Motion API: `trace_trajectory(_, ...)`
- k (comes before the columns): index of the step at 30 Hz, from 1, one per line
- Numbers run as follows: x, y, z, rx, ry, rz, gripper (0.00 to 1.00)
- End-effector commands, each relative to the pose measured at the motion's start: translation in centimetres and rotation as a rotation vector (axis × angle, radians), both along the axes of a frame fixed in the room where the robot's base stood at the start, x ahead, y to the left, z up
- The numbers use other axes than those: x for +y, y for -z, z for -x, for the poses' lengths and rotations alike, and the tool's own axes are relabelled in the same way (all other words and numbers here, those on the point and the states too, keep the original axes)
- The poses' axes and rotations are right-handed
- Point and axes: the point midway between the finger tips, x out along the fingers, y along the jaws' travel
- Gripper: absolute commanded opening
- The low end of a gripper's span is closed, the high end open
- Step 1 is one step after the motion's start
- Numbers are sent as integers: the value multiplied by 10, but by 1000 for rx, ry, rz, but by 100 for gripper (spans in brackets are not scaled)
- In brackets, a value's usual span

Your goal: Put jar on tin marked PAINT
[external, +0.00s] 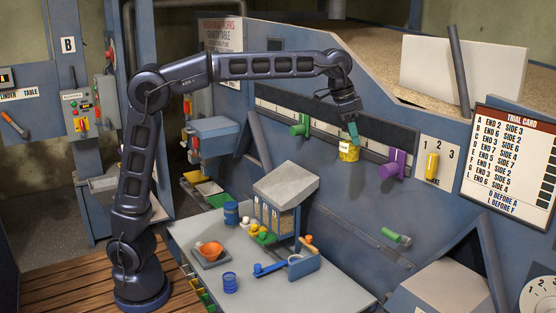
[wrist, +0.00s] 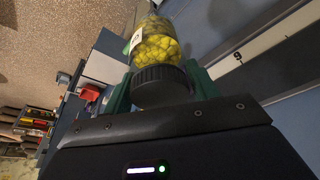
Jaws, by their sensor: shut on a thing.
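The jar (external: 348,152) holds yellow contents and has a pale label. In the wrist view the jar (wrist: 155,48) shows its black lid towards my gripper (wrist: 160,90), whose green fingers are on either side of the lid. In the external view my gripper (external: 352,131) is shut on the jar, which hangs below it in front of the slotted blue panel, above and right of the table. A blue tin (external: 231,213) stands at the table's back left. Another blue cylinder (external: 229,282) stands near its front. I cannot read PAINT on either.
The grey table (external: 190,236) also bears an orange bowl (external: 210,251), a grey-roofed box (external: 286,185), small coloured pieces and a blue-handled tool (external: 270,269). Green (external: 301,126) and purple (external: 393,164) knobs jut from the panel on either side of the jar.

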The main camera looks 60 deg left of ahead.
Motion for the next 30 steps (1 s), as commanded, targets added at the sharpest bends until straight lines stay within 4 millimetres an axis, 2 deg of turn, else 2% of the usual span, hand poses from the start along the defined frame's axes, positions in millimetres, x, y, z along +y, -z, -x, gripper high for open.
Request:
trace_trajectory(2,1,-15,-1,-3,-1,1,26)
trace_trajectory(3,6,-16,-3,0,-12,0,26)
trace_trajectory(11,53,-15,-21,-1,-108,-3,26)
trace_trajectory(16,92,-15,-33,-1,-188,-5,26)
trace_trajectory(20,138,-15,-44,-1,-278,-6,26)
trace_trajectory(25,211,-16,-56,-1,-422,-8,26)
trace_trajectory(30,286,-16,-59,0,-569,-10,26)
